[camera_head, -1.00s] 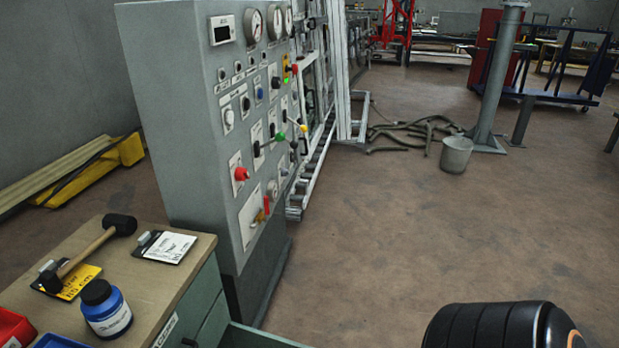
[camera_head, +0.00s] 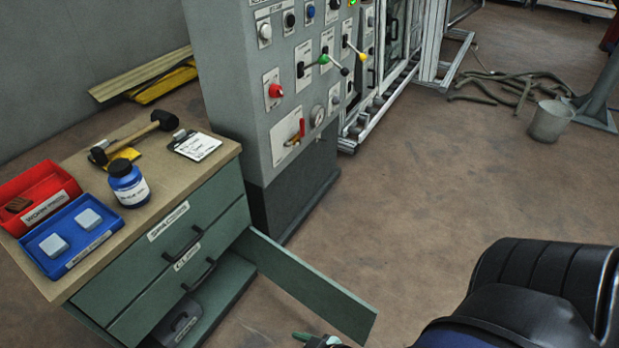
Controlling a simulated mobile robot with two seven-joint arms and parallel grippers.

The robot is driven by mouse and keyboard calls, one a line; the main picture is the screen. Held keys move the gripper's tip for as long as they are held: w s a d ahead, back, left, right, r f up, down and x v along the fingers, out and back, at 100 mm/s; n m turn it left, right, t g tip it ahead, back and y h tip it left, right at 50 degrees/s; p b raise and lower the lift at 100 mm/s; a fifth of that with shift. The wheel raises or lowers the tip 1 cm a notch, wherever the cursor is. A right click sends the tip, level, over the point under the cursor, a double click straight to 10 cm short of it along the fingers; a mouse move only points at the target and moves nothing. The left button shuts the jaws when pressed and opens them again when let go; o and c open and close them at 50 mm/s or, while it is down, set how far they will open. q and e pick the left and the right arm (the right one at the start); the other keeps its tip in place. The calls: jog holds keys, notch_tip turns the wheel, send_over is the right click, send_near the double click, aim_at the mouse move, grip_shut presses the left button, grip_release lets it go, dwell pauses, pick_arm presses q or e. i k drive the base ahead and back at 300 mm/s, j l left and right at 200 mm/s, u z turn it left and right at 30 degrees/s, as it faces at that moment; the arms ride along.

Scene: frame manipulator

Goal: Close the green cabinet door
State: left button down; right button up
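The green cabinet (camera_head: 190,256) stands at the left with two closed drawers and an open lower compartment. Its green door (camera_head: 312,288) stands wide open, swung out to the right from the compartment's right side. A dark case with a handle (camera_head: 184,328) sits inside the compartment. A black arm link of mine fills the lower right. A small green and dark piece (camera_head: 318,341) shows at the bottom edge below the door; it may be the tip of my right gripper, mostly cut off. It appears apart from the door. My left gripper is not in view.
On the cabinet top are a red bin (camera_head: 36,192), a blue tray (camera_head: 72,238), a blue bottle (camera_head: 128,186), a mallet (camera_head: 135,138) and a clipboard (camera_head: 195,145). A grey control panel (camera_head: 235,110) stands behind the cabinet.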

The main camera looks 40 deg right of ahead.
aim_at(348, 313)
jog(key=k+l+u, duration=0.15)
jog(key=l, duration=0.25)
jog(key=k+l+u, duration=0.15)
jog(key=k+l, duration=0.2)
jog(key=k+l+u, duration=0.1)
jog(key=l, duration=0.2)
jog(key=k+l+u, duration=0.1)
jog(key=l, duration=0.2)
jog(key=k+l+u, duration=0.1)
jog(key=l+u, duration=0.15)
jog(key=l, duration=0.4)
jog(key=k+l+u, duration=0.15)
jog(key=l, duration=0.35)
jog(key=i+l+u, duration=0.1)
jog(key=l, duration=0.7)
jog(key=i+l+u, duration=0.1)
jog(key=l, duration=0.7)
jog(key=i+l+u, duration=0.15)
jog(key=k, duration=0.05)
